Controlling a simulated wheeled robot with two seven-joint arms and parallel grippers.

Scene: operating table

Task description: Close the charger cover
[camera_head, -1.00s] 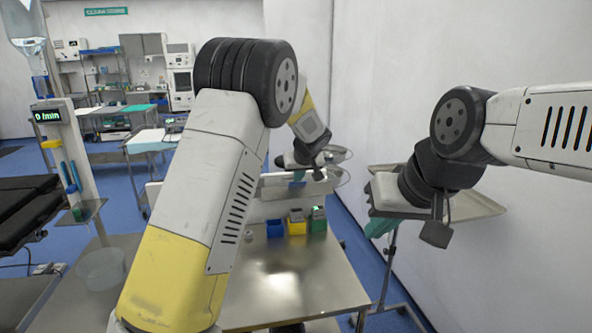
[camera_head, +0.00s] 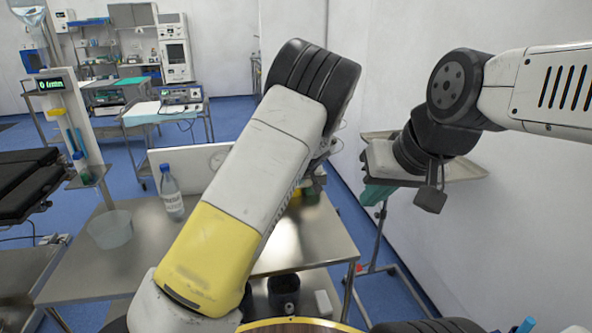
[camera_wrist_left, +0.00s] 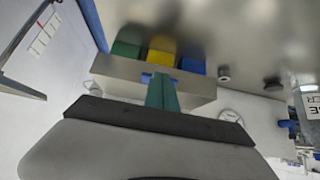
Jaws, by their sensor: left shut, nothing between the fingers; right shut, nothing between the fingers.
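I cannot make out a charger or its cover for certain in either view. My left arm crosses the middle of the head view and hides its own gripper there. In the left wrist view my left gripper (camera_wrist_left: 162,93) shows its teal fingers shut and empty, in front of a metal edge below green, yellow and blue bins. My right gripper (camera_head: 377,195) is shut and empty at the right of the head view, its teal fingers pointing down-left in front of a tray on a stand.
A steel table (camera_head: 315,237) stands under my left arm. A water bottle (camera_head: 171,195) and a clear bowl (camera_head: 110,229) stand at its left. Green (camera_wrist_left: 126,49), yellow (camera_wrist_left: 161,50) and blue (camera_wrist_left: 192,65) bins sit close together. The tray stand (camera_head: 465,170) is near the right wall.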

